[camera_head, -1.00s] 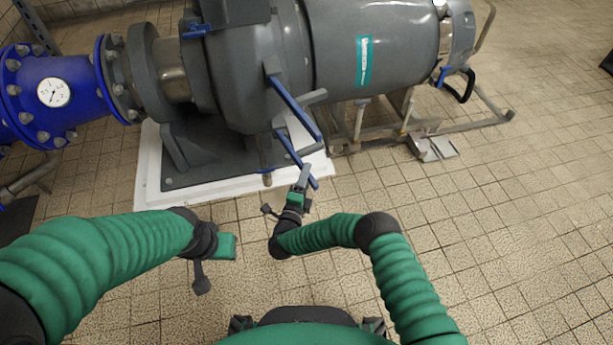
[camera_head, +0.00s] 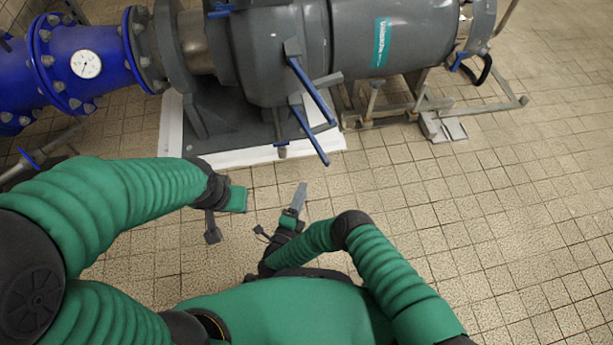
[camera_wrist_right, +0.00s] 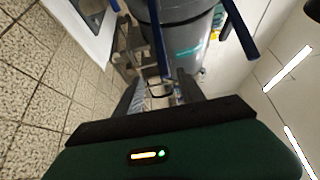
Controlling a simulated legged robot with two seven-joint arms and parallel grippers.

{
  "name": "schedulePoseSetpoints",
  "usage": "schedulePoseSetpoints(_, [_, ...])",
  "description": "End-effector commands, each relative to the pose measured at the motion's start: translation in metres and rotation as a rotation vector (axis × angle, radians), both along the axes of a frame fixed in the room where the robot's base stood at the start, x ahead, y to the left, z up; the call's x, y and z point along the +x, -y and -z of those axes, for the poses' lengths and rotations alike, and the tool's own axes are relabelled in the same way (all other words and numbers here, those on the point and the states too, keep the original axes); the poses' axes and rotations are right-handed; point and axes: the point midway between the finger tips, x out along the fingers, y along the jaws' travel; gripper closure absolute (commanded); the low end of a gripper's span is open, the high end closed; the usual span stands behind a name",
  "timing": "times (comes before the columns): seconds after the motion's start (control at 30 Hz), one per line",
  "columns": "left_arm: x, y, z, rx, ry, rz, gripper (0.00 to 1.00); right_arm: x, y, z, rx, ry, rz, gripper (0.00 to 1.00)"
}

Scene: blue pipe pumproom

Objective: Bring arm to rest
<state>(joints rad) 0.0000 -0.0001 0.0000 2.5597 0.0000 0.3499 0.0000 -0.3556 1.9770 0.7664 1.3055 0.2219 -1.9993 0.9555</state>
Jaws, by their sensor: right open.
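My right arm is folded in front of my green body in the head view. Its gripper (camera_head: 299,196) points up toward the pump, clear of the blue levers and holding nothing. In the right wrist view the two fingers (camera_wrist_right: 158,95) stand apart with nothing between them. My left arm reaches in from the left and ends at a dark wrist with a green block (camera_head: 233,198). The left gripper's fingers do not show clearly.
The grey pump (camera_head: 280,55) stands on a white plinth (camera_head: 300,152) ahead. Two blue-handled levers (camera_head: 312,135) hang on its near side. A blue pipe with a gauge (camera_head: 86,64) is at the left. The tiled floor (camera_head: 470,220) at the right is clear.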

Motion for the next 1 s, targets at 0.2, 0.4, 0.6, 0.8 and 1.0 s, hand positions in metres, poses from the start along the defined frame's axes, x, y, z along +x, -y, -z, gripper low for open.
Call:
schedulePoseSetpoints(0.2, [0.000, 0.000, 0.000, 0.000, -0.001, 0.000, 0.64, -0.002, 0.000, 0.001, 0.000, 0.000, 0.001, 0.54])
schedulePoseSetpoints(0.4, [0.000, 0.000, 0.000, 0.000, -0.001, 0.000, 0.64, -0.001, 0.000, 0.001, 0.000, 0.000, 0.001, 0.54])
schedulePoseSetpoints(0.6, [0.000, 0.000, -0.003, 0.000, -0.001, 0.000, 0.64, 0.033, -0.027, -0.026, -0.025, -0.033, -0.127, 0.54])
schedulePoseSetpoints(0.8, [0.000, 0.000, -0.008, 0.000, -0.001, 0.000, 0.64, 0.097, -0.081, -0.105, -0.314, -0.181, -0.565, 0.54])
schedulePoseSetpoints(1.0, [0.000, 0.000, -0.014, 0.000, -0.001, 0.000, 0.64, 0.096, -0.026, -0.161, -0.781, -0.415, -0.869, 0.54])
